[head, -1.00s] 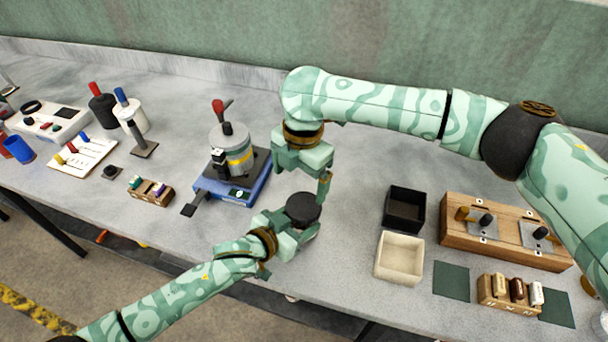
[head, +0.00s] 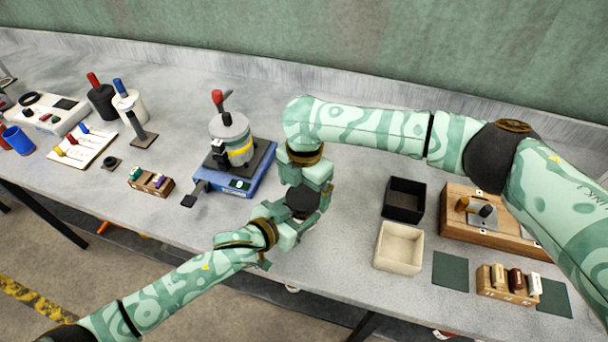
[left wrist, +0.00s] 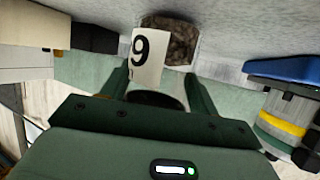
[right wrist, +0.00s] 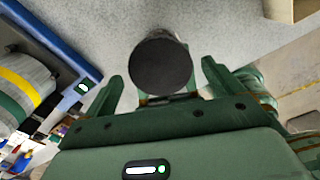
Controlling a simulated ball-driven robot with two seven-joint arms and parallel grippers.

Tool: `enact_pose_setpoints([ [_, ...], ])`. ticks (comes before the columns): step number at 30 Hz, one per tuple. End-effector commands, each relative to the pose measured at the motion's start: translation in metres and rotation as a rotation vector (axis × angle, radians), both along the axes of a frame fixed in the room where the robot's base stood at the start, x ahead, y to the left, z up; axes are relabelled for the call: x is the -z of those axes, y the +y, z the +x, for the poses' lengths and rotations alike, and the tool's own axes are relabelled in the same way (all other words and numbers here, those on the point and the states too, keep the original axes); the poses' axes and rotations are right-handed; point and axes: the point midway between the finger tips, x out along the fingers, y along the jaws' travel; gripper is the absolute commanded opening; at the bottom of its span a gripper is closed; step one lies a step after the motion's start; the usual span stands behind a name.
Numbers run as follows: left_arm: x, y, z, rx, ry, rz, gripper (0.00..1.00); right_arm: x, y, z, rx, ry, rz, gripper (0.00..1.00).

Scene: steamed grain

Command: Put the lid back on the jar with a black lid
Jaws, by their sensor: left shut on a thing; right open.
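A clear jar (left wrist: 180,52) with a white "9" label (left wrist: 146,60) and brown grain inside stands between the fingers of my left gripper (left wrist: 157,75), which is shut on it. The round black lid (right wrist: 160,66) is at the top of the jar; it also shows in the head view (head: 300,203). I cannot tell whether it is fully seated. My right gripper (right wrist: 163,72) is open, with one finger on each side of the lid and visible gaps. In the head view the right gripper (head: 308,190) partly covers the lid, and the left gripper (head: 285,228) is just below.
A blue-based device (head: 245,185) with a grey canister (head: 230,135) stands left of the grippers. A black box (head: 405,200) and a cream box (head: 399,247) stand to the right, near a wooden fixture (head: 460,235). The front table edge is close below the left arm.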

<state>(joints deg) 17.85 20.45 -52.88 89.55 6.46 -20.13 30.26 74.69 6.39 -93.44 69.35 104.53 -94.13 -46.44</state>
Motion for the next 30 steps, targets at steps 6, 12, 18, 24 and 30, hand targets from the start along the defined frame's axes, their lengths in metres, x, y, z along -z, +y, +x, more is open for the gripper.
enact_pose_setpoints([
  [6,-0.0012,-0.0003,0.0004,0.0,-0.002,-0.002,0.0,0.0113,0.0001,0.0,-0.001,-0.001,0.001,0.92],
  [12,-0.0012,-0.0003,0.0004,0.0,-0.002,-0.002,0.0,0.0117,0.0001,0.0,-0.001,-0.001,0.0,0.92],
  [18,-0.0012,-0.0003,0.0004,0.0,-0.002,-0.002,0.0,0.0115,0.0001,0.0,0.0,-0.001,0.0,0.48],
  [24,-0.0012,-0.0005,0.0002,0.001,-0.002,-0.002,0.0,0.0113,0.0002,0.0001,0.009,-0.001,0.001,0.45],
  [30,-0.0011,-0.0007,0.0,0.001,-0.002,-0.002,0.0,0.012,0.0001,-0.0003,0.353,0.004,-0.005,0.45],
])
